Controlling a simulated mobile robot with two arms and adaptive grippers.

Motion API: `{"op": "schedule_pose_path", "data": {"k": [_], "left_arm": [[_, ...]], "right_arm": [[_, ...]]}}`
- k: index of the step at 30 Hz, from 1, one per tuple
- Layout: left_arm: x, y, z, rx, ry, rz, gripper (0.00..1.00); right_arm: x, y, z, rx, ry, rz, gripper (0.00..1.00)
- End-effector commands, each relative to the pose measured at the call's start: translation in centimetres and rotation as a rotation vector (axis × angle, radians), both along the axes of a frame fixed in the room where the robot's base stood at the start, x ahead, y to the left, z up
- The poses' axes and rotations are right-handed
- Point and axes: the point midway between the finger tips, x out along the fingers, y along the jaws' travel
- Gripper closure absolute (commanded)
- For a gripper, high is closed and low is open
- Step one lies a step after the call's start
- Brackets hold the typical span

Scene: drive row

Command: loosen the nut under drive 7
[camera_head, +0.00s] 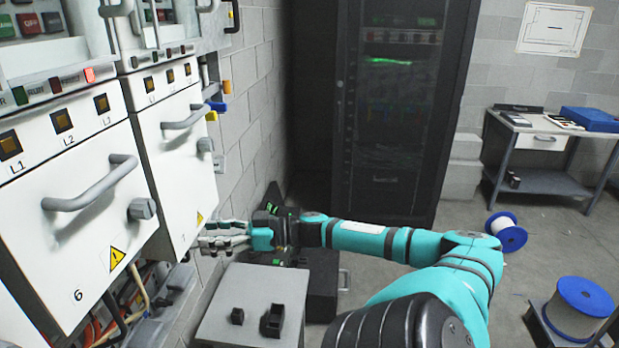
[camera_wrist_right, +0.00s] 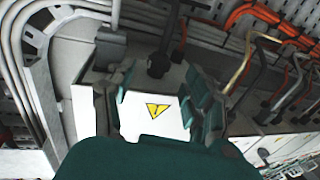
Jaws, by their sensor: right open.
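Drive 7 (camera_head: 178,165) is the white unit with a grey handle, a knob and a yellow warning triangle, at left of centre in the head view. My right gripper (camera_head: 206,234) is open beside its lower right corner, its fingers pointing left. I cannot tell from this view whether it touches the drive. The nut under drive 7 is not clearly seen in either view. The right wrist view shows wiring with orange cables (camera_wrist_right: 262,14) and grey conduits. My left gripper is not in view.
Drive 6 (camera_head: 75,215) stands at left, with cables below it. A grey box-like stand (camera_head: 245,308) with two small dark blocks stands below my right gripper. A dark rack (camera_head: 395,120) stands behind. A workbench (camera_head: 560,128) and cable spools (camera_head: 582,305) are at right, with open floor between.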

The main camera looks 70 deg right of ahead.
Motion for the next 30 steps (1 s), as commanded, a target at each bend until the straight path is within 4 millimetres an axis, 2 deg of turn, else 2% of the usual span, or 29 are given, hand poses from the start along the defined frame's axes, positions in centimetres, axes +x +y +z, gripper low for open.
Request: {"op": "schedule_pose_path", "data": {"k": [17, 30], "left_arm": [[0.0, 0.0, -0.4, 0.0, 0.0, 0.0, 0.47], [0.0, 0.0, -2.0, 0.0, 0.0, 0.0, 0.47]], "right_arm": [[-10.4, -5.6, -0.2, -0.002, 0.001, -0.006, 0.47], [-11.4, -10.6, -7.4, -0.018, 0.027, -0.222, 0.47]]}}
